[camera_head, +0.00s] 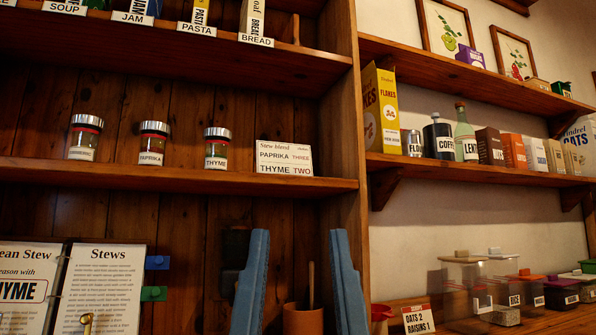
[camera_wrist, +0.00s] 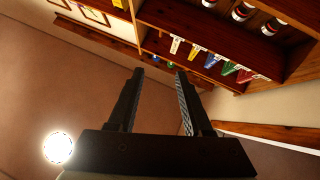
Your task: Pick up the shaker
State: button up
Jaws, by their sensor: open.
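Three glass shakers with silver lids stand upright in a row on the middle shelf in the head view. The left shaker (camera_head: 84,138) has a label too small to read surely. The middle one is the paprika shaker (camera_head: 152,144), and the right one is the thyme shaker (camera_head: 217,149). My gripper (camera_head: 298,240) has blue fingers spread wide apart, empty, below and to the right of the shakers, in front of the shelving. In the wrist view my gripper (camera_wrist: 160,75) is also open with nothing between its fingers. Shakers show at that view's top right edge.
A card (camera_head: 284,158) reading "Stew blend, paprika three, thyme two" stands right of the thyme shaker. An open recipe book (camera_head: 104,285) is at lower left. A brown pot (camera_head: 303,320) is behind my fingers. Boxes and jars fill the right shelf (camera_head: 480,172).

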aim_at(216, 148)
jog(key=i+j+z, duration=0.3)
jog(key=z, duration=0.2)
jog(key=i+j+z, duration=0.2)
jog(key=j+z, duration=0.3)
jog(key=i+j, duration=0.1)
jog(key=j, duration=0.1)
